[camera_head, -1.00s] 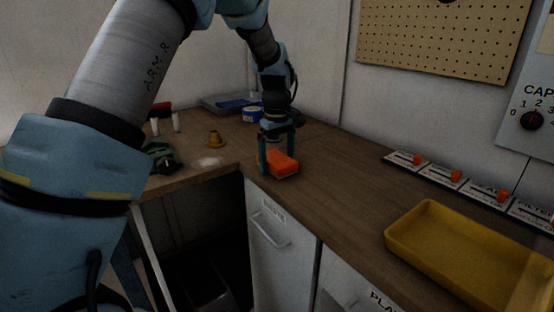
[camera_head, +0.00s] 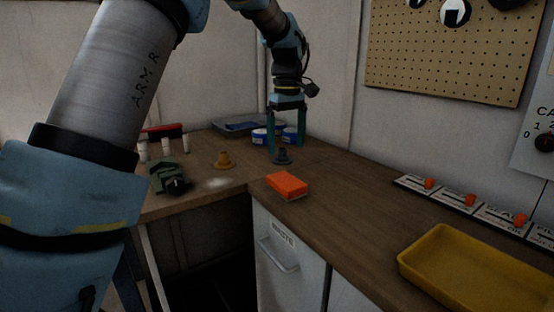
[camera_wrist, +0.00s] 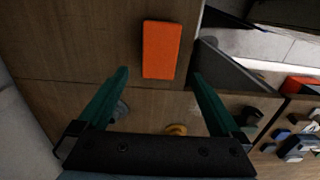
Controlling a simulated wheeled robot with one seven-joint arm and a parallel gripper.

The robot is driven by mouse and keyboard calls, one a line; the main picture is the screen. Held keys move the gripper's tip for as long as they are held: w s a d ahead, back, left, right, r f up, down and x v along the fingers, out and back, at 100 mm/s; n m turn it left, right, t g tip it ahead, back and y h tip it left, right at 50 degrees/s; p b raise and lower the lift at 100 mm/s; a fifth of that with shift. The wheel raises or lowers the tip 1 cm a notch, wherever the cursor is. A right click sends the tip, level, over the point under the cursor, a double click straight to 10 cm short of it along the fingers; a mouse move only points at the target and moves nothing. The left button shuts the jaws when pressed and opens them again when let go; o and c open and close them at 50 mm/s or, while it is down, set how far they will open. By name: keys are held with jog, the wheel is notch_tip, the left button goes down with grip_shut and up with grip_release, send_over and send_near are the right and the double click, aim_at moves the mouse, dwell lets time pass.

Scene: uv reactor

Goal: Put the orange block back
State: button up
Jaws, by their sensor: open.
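The orange block (camera_head: 287,184) lies flat on the wooden counter near its front edge, above the waste drawer. It also shows in the wrist view (camera_wrist: 161,49), beyond the fingertips. My gripper (camera_head: 287,150) is open and empty, raised above the counter behind the block and apart from it.
A yellow tray (camera_head: 480,270) stands at the right front, with a row of orange-knobbed switches (camera_head: 470,200) behind it. A dark peg-like piece (camera_head: 283,157), a yellow-brown piece (camera_head: 224,160), a green device (camera_head: 168,178) and blue-white rolls (camera_head: 259,136) stand around. The counter right of the block is clear.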

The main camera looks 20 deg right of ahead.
jog(key=shift+r, duration=0.2)
jog(key=a+f+m, duration=0.1)
jog(key=a+f, duration=0.2)
jog(key=a, duration=0.7)
jog(key=a+f, duration=0.2)
jog(key=a, duration=0.7)
jog(key=s+a+f+m, duration=0.1)
jog(key=s+a+f, duration=0.2)
jog(key=a, duration=0.6)
jog(key=s+a+f+m+t, duration=0.1)
jog(key=s+a+f, duration=0.2)
jog(key=s+a, duration=0.5)
jog(key=shift+a+f+t, duration=0.3)
jog(key=shift+a+f, duration=0.05)
jog(key=shift+f, duration=0.05)
